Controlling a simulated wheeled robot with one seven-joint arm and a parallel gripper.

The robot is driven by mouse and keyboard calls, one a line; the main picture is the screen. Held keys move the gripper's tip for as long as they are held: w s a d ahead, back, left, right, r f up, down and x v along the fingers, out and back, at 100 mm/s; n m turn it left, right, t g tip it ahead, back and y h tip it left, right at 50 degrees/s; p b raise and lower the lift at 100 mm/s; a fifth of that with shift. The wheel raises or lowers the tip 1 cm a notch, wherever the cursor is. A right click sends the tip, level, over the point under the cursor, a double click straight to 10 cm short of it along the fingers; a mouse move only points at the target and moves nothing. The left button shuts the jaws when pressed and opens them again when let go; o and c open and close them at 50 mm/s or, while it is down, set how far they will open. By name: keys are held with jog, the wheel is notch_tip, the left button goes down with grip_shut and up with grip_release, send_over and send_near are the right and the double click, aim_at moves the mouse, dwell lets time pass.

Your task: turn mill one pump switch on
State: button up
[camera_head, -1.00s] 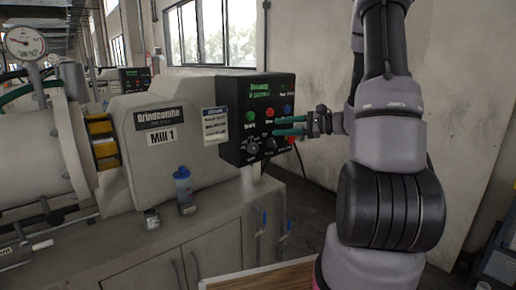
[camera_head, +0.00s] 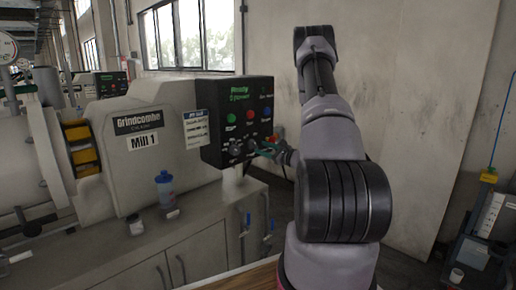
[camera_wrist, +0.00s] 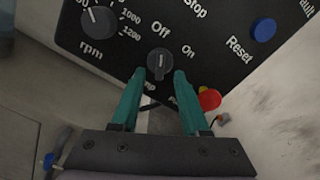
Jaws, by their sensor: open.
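The mill one control panel (camera_head: 212,119) is a black box on the side of the mill marked Mill 1 (camera_head: 145,140). In the wrist view, a small dark rotary switch (camera_wrist: 159,63) has Off above it and On to its upper right. Its grip points up towards Off. The label below it is partly hidden and reads "mp", fitting the pump switch. My gripper (camera_wrist: 161,76) is open, its teal fingertips at either side of the lower part of this switch. Contact cannot be told. In the head view, my gripper (camera_head: 264,150) is at the panel's lower right.
An rpm dial (camera_wrist: 98,22) is left of the switch. A blue Reset button (camera_wrist: 263,30) is right, and a red-and-yellow knob (camera_wrist: 209,98) is beside my right finger. Blue-handled valves (camera_head: 247,221) are below the panel.

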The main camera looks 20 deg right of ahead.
aim_at(256, 146)
jog(key=shift+x, duration=1.65)
jog(key=shift+c, duration=0.3)
grip_shut()
jog(key=shift+m, duration=0.3)
jog(key=m, duration=0.5)
jog(key=shift+m, duration=0.3)
jog(key=m, duration=0.5)
jog(key=shift+m, duration=0.3)
jog(key=shift+s, duration=0.1)
